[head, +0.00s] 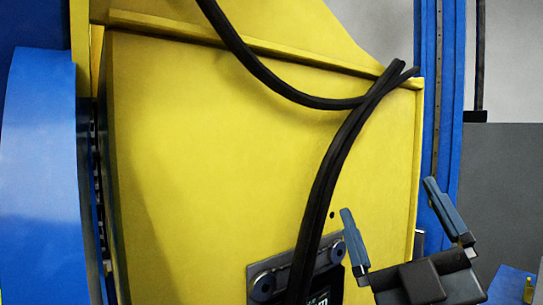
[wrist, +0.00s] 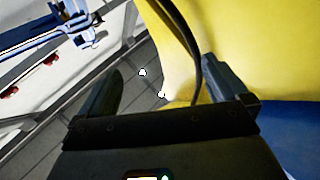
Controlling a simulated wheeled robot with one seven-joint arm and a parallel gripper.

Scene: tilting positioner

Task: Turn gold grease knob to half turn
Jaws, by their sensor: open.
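I cannot make out a gold grease knob for certain in either view. My gripper (head: 390,200) is at the lower right of the head view, its two dark fingers spread wide with nothing between them. It is in front of the right edge of the yellow positioner body (head: 230,150). In the wrist view, my open gripper (wrist: 162,70) has the yellow body (wrist: 250,50) behind its right finger and grey floor between the fingers. A small yellow piece (head: 529,284) shows at the far lower right; I cannot tell what it is.
Black cables (head: 325,180) hang across the yellow body. A dark panel (head: 263,268) with round fittings sits low, cut off by the frame. A blue column (head: 438,90) stands at right and a blue curved part (head: 40,180) at left. A blue frame (wrist: 45,35) shows in the wrist view.

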